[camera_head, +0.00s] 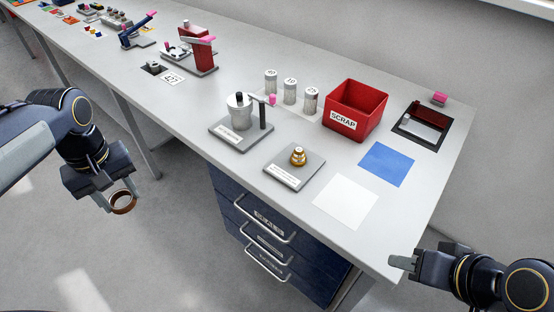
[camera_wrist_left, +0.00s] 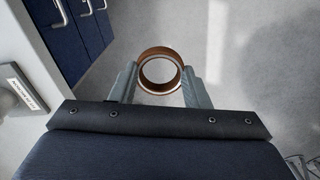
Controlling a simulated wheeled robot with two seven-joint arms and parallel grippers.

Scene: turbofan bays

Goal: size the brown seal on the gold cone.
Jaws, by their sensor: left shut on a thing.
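The brown seal (camera_head: 122,208) is a ring held by my left gripper (camera_head: 112,204), out over the floor to the left of the bench. In the left wrist view the seal (camera_wrist_left: 160,52) sits between the two fingers of the left gripper (camera_wrist_left: 158,82), its opening facing the camera. The gold cone (camera_head: 298,156) stands upright on a grey labelled plate (camera_head: 312,176) near the bench's front edge, with nothing around it. My right gripper (camera_head: 398,262) is at the lower right, beside the bench corner; I cannot tell whether its jaws are apart.
A grey plate with a metal cylinder (camera_head: 238,110) and a post stands left of the cone. A red SCRAP bin (camera_head: 356,106), several capped canisters (camera_head: 290,92), a white sheet (camera_head: 345,202) and a blue sheet (camera_head: 387,163) are nearby. Blue drawers (camera_head: 262,238) sit below the bench.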

